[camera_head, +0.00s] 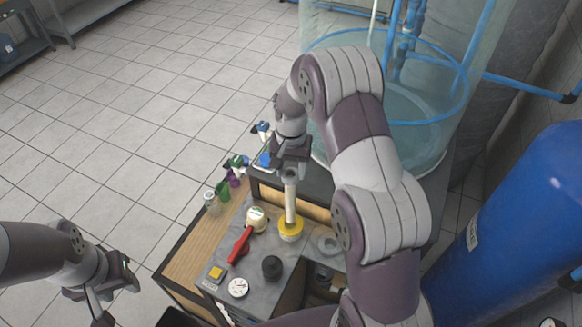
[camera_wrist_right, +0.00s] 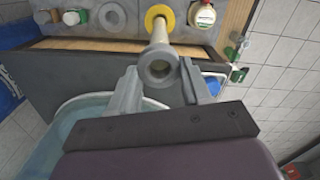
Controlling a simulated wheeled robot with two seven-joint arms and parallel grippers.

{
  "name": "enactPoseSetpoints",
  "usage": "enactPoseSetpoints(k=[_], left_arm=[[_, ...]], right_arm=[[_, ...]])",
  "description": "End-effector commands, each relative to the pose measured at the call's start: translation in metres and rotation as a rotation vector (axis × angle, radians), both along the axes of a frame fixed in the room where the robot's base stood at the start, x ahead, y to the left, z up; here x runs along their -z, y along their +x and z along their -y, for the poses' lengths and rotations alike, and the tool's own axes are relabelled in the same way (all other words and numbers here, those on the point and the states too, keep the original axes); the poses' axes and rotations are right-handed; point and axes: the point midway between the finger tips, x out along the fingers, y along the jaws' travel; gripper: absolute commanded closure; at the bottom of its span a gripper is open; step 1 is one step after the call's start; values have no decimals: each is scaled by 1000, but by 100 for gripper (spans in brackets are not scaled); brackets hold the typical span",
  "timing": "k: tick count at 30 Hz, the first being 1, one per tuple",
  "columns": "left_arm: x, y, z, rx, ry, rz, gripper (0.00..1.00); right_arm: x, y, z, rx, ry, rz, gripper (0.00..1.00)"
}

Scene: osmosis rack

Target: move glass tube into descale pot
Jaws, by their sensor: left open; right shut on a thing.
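My right gripper (camera_head: 290,166) is shut on a pale tube (camera_head: 290,204), likely the glass tube, and holds it upright. In the right wrist view the tube's grey hollow end (camera_wrist_right: 159,66) sits between the fingers. The tube's far end meets a yellow ring (camera_head: 291,231) on the grey worktop; I cannot tell whether it is inside or just above. No pot is plainly marked as the descale pot; a round black pot (camera_head: 272,267) and a grey ring (camera_head: 329,244) stand nearby. My left gripper (camera_head: 118,299) is open and empty, off the worktop at lower left.
A cream bottle (camera_head: 257,219), red handle (camera_head: 239,246), round gauge (camera_head: 238,288) and yellow button (camera_head: 216,273) crowd the worktop (camera_head: 262,288). Small coloured items line its left edge. A blue tank (camera_head: 520,230) stands right, and a clear tank (camera_head: 425,140) behind.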

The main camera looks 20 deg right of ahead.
Motion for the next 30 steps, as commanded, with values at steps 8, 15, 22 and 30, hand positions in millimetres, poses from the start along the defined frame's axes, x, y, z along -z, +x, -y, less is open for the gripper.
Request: enactPoseSetpoints(k=[8,15,22,30], left_arm=[[12,0,0,0,0,0,57],[27,0,0,0,0,0,57],[29,0,0,0,0,0,57],[32,0,0,0,0,0,57]], right_arm=[[16,0,0,0,1,-1,69],[38,0,0,0,0,0,69],[44,0,0,0,0,0,69],[47,0,0,0,0,0,69]])
